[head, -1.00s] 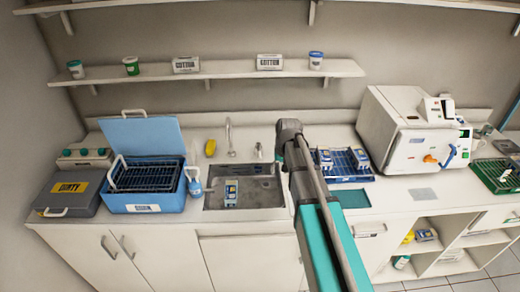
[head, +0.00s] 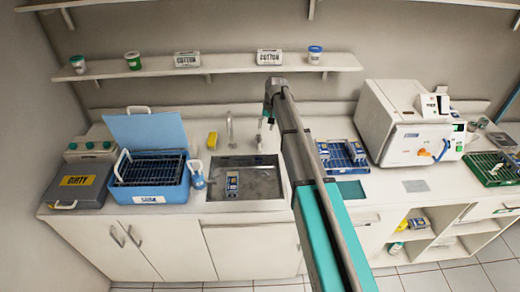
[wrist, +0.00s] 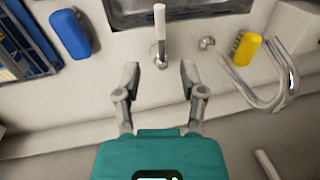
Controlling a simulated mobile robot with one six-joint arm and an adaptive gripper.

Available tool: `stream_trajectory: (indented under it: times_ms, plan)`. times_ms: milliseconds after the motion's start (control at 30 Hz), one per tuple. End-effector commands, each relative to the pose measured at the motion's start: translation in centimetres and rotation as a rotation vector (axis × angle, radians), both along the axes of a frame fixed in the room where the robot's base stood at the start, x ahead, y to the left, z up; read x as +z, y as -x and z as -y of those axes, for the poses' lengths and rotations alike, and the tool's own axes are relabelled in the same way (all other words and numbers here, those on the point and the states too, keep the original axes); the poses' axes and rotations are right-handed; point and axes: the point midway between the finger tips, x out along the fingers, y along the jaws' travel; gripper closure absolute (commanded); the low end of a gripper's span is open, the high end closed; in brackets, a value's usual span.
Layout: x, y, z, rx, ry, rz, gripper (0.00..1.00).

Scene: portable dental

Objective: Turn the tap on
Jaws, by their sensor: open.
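The tap has a curved metal spout (head: 230,130) behind the sink (head: 245,180); it also shows at the right of the wrist view (wrist: 268,92). A separate tap lever (head: 259,143) with a pale upright handle stands right of the spout in the head view. In the wrist view the lever (wrist: 160,35) is in line with the gap between my fingers, its base near the fingertips. My gripper (wrist: 158,75) is open and empty, with a finger on each side of that gap. In the head view my gripper (head: 269,117) is small, above the counter's back edge; contact cannot be told.
A yellow brush (wrist: 247,48) and a blue object (wrist: 70,33) lie on either side of the lever. A small blue and white pack (head: 232,183) lies in the sink. A wall shelf (head: 220,68) with cups and cotton boxes runs above. A blue tray (head: 343,157) stands to the right.

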Motion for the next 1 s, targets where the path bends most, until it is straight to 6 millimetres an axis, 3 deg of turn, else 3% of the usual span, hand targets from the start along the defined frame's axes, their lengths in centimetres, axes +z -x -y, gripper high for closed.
stream_trajectory:
  times_ms: [267,1000]
  plan:
    - [-1.1,0.0,-0.2,0.000,0.000,0.000,0.48]
    - [-6.7,-0.1,-1.2,0.000,0.000,0.000,0.48]
